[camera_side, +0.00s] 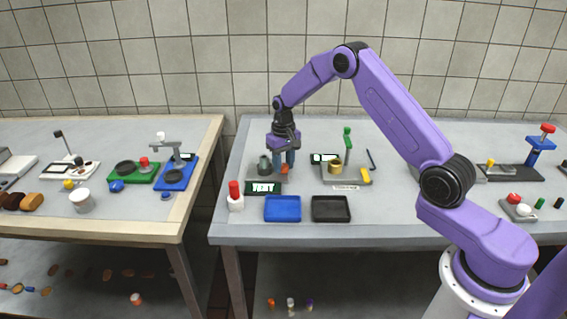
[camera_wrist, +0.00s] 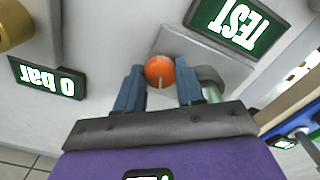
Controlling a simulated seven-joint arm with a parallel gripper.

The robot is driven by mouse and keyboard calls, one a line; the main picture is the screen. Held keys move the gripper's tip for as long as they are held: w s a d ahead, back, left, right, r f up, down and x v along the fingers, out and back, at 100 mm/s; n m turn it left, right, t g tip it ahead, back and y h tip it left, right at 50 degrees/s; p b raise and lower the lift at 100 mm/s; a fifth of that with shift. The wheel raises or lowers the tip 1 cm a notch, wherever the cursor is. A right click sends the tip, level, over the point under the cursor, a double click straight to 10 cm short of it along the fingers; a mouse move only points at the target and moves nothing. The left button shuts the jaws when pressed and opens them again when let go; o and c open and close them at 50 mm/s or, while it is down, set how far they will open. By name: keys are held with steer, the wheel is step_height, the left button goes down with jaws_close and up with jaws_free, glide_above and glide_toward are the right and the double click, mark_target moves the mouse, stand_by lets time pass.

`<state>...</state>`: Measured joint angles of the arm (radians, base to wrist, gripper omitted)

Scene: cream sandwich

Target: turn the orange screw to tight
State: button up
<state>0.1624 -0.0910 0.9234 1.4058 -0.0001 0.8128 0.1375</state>
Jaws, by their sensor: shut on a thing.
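The orange screw (camera_wrist: 159,71) sits at the edge of a grey plate in the wrist view, with a pale mark on its round head. My gripper (camera_wrist: 160,88) has its two blue fingers closed on either side of the screw head. In the side view my gripper (camera_side: 284,163) points straight down at the fixture, and a bit of the orange screw (camera_side: 284,170) shows between the fingers. A green display reading TEST (camera_side: 262,188) is on the front of this fixture; it also shows in the wrist view (camera_wrist: 238,24).
A grey cylinder (camera_side: 264,165) stands left of my fingers. A second fixture with a brass cylinder (camera_side: 336,166) and a green-topped post (camera_side: 347,139) is to the right. A blue tray (camera_side: 283,208), a black tray (camera_side: 330,208) and a red-topped white bottle (camera_side: 235,200) are in front.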

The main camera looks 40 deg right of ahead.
steer(key=o, duration=1)
steer(key=shift+o, duration=0.2)
steer(key=shift+a, duration=0.1)
